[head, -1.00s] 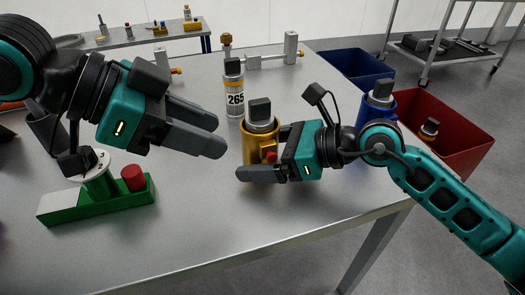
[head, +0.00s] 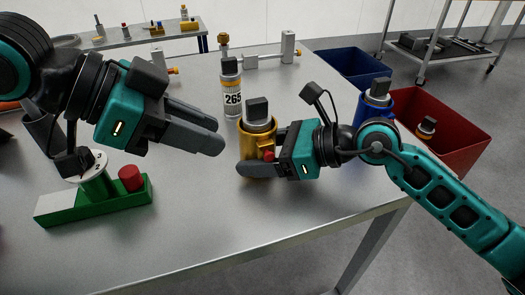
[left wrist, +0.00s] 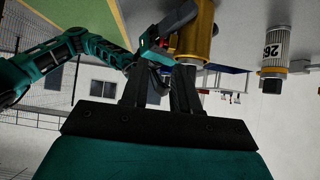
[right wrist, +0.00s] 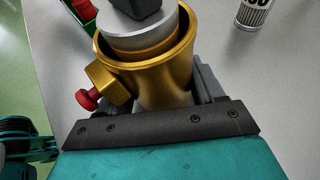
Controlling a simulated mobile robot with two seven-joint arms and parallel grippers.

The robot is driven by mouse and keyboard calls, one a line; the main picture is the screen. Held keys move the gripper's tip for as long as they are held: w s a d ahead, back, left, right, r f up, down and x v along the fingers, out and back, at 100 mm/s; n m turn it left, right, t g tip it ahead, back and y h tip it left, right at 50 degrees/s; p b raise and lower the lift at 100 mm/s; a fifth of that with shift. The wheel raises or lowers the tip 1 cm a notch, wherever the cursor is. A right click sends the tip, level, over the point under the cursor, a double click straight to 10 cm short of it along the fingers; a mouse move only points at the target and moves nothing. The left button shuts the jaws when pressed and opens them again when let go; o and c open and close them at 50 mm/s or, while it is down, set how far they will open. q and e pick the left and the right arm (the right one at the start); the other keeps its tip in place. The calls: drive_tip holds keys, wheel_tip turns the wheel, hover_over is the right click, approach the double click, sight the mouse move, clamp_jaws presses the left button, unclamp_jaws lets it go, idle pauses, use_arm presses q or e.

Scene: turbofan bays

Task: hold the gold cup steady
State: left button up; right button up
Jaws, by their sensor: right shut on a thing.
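The gold cup (head: 260,140) stands upright near the table's middle, with a silver, black-topped cylinder (head: 258,110) in it and a red knob on its side. My right gripper (head: 256,165) is shut on the cup; in the right wrist view the cup (right wrist: 165,80) sits between the fingers. Its base is hidden, so I cannot tell whether it touches the table. My left gripper (head: 220,134) is open and empty, left of the cup, its fingers pointing toward it without touching. The cup (left wrist: 196,35) also shows in the left wrist view, beyond those fingers.
A white canister marked 265 (head: 232,90) stands close behind the cup. A green-and-white block with a red peg (head: 131,178) lies at left under my left arm. A blue bin (head: 352,66) and a red bin (head: 455,140) are off the right edge. The front table area is clear.

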use_arm(q)
drive_tip(key=s+d+y, duration=0.1)
drive_tip(key=s+d, duration=0.1)
drive_tip(key=s+d+r+y, duration=0.1)
drive_tip(key=s+d, duration=0.1)
drive_tip(key=d, duration=0.1)
drive_tip(key=shift+s+d+r+g, duration=0.2)
drive_tip(key=shift+s+g, duration=0.1)
drive_tip(key=shift+g, duration=0.1)
clamp_jaws()
drive_tip(key=shift+s+d+r+n+t+y, duration=0.2)
drive_tip(key=shift+s+d+r+t+y, duration=0.2)
drive_tip(key=shift+s+t+y, duration=0.4)
drive_tip(key=shift+s+d+r+n+t+y, duration=0.25)
drive_tip(key=shift+s+d+t+y, duration=0.2)
drive_tip(key=shift+s+t+y, duration=0.45)
drive_tip(key=shift+s+d+r+n+t+y, duration=0.15)
drive_tip(key=shift+s+d+r+t+y, duration=0.25)
drive_tip(key=shift+s+t+y, duration=0.4)
drive_tip(key=shift+w, duration=0.1)
